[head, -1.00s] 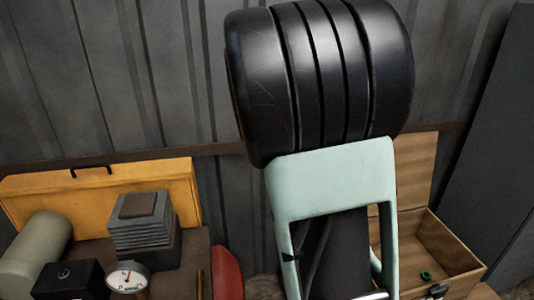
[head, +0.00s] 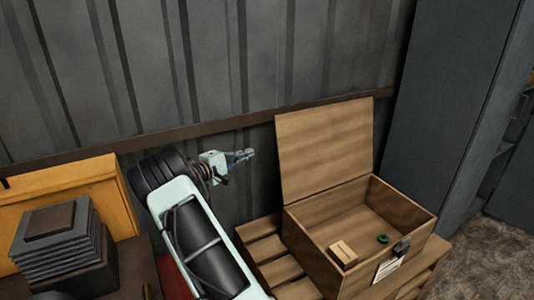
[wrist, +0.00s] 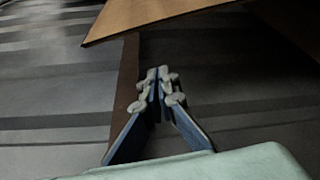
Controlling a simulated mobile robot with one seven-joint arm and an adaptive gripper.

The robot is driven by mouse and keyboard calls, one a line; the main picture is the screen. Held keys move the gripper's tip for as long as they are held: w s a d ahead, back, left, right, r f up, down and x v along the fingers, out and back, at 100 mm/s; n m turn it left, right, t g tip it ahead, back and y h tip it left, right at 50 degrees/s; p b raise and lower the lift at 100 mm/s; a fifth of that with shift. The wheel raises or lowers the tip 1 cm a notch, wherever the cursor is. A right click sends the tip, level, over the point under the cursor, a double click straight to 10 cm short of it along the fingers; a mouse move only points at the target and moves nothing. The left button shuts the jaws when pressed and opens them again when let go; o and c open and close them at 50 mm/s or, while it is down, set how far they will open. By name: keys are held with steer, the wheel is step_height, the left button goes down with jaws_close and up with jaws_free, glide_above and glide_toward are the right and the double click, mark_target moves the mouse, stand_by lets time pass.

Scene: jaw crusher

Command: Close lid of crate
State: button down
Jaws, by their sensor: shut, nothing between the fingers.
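The wooden crate (head: 318,232) stands on slatted wood at the right of the head view. Its lid (head: 325,150) is open and stands upright at the crate's back edge, leaning a little toward the wall. A small wooden block and a green ring lie inside. My gripper (head: 246,155) is left of the lid, near the wall and apart from the lid, with its fingers pointing right. In the wrist view my gripper (wrist: 159,76) is shut and empty. A wooden panel, seemingly the lid (wrist: 175,14), shows at the top of that view.
A dark corrugated wall (head: 200,75) runs behind. A grey cabinet (head: 450,110) stands right of the crate. At the left are a yellow case (head: 75,200) and a stack of grey plates (head: 55,245). A metal latch (head: 401,247) sits on the crate's front.

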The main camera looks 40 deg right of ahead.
steer(key=s+d, duration=0.1)
steer(key=d, duration=0.8)
steer(key=shift+s+b, duration=0.35)
steer(key=shift+s, duration=0.05)
steer(key=shift+s+b, duration=0.15)
steer(key=shift+b, duration=0.2)
